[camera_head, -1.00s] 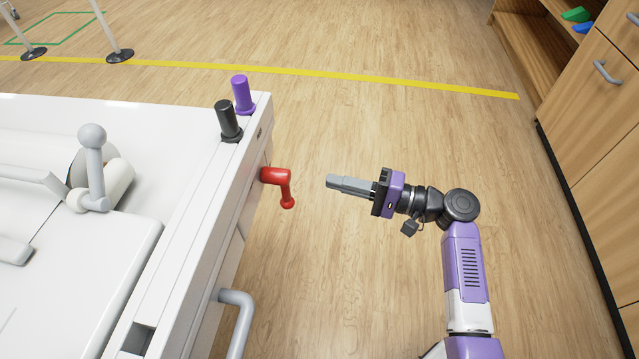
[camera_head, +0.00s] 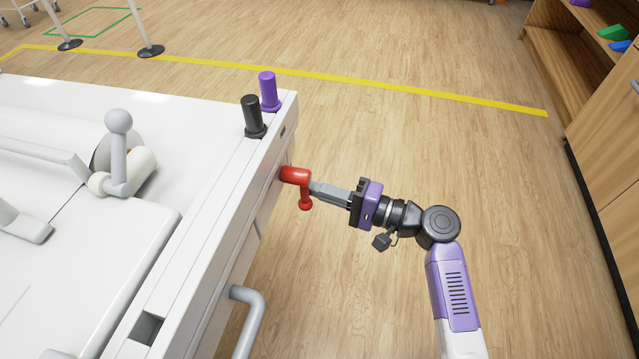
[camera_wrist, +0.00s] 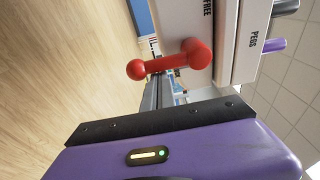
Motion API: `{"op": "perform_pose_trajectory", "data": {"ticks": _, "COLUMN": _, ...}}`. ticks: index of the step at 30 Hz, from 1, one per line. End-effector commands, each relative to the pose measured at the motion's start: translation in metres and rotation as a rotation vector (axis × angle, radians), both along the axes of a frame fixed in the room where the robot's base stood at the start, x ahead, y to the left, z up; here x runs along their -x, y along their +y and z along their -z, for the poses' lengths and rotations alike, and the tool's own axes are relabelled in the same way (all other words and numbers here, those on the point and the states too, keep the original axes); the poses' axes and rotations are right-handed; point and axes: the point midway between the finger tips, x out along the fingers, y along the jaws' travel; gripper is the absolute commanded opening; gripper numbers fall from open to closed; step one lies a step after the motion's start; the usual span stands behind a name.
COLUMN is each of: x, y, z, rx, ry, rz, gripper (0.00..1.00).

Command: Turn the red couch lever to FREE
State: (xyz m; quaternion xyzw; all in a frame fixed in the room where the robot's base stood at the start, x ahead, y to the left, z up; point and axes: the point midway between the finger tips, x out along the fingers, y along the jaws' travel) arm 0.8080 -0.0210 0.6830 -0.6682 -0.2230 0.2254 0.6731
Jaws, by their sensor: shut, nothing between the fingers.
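The red couch lever (camera_head: 296,175) sticks out from the end side of the white couch in the head view. Its arm hangs downward and ends in a round knob. In the wrist view the red lever (camera_wrist: 170,63) lies across the picture, with the word FREE printed on the white panel above its hub. My gripper (camera_head: 314,190) is shut and empty. Its fingertips are right beside the lever's arm, on its right side in the head view. I cannot tell whether they touch it.
A black peg (camera_head: 252,115) and a purple peg (camera_head: 268,92) stand on the couch's corner. A grey handle (camera_head: 249,300) juts from the couch side below the lever. A wooden cabinet (camera_head: 600,150) stands at the right. The floor between is clear.

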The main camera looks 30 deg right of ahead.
Motion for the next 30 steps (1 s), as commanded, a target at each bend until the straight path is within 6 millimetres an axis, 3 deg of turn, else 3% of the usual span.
{"op": "perform_pose_trajectory", "data": {"ticks": 30, "x": 0.0068, "y": 0.007, "z": -0.0015, "rx": -0.106, "ry": 0.109, "rz": -0.002, "gripper": 0.0}}
